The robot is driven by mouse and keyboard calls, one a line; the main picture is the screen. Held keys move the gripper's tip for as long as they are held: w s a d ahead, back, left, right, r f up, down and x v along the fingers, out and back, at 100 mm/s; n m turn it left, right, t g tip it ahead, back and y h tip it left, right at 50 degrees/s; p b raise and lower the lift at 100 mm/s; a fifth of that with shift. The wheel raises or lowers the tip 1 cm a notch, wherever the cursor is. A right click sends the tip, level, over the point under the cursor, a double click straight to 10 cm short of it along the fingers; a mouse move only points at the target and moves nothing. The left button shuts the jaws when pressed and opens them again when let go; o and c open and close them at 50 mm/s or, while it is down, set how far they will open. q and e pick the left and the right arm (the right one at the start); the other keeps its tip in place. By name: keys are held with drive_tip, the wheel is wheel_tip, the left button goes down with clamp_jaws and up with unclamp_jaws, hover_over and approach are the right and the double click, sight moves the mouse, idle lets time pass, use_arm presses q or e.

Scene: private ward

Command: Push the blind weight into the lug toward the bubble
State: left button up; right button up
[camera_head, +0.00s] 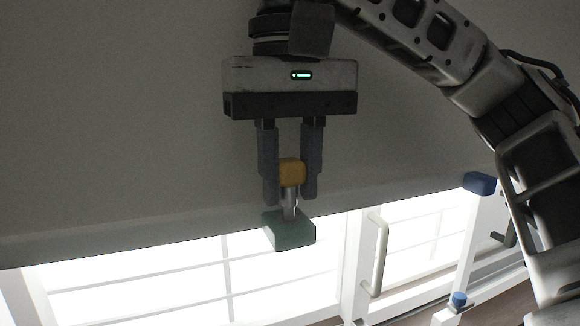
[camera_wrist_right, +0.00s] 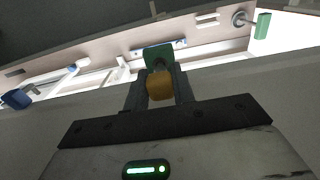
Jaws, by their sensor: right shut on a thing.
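My right gripper (camera_head: 290,193) points down in the head view and is shut on a small orange block (camera_head: 291,172). A short metal shaft (camera_head: 290,207) runs down from the orange block to a green block (camera_head: 289,234) just below the fingertips. In the right wrist view the orange block (camera_wrist_right: 160,88) sits between the fingers, and the green block (camera_wrist_right: 158,53) shows just beyond it. Which piece is the weight, the lug or the bubble, I cannot tell. My left gripper is not in view.
A plain grey wall surface (camera_head: 120,120) fills the area behind. Bright panes with white frames and a white handle (camera_head: 376,255) lie below. A blue block (camera_head: 479,183) and a blue knob (camera_head: 458,299) are at right. Another green block (camera_wrist_right: 262,25) shows in the wrist view.

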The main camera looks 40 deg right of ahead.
drive_tip(key=shift+f+b, duration=0.55)
drive_tip(key=shift+f, duration=0.35)
drive_tip(key=o, duration=1.1)
drive_tip(key=shift+c, duration=0.2)
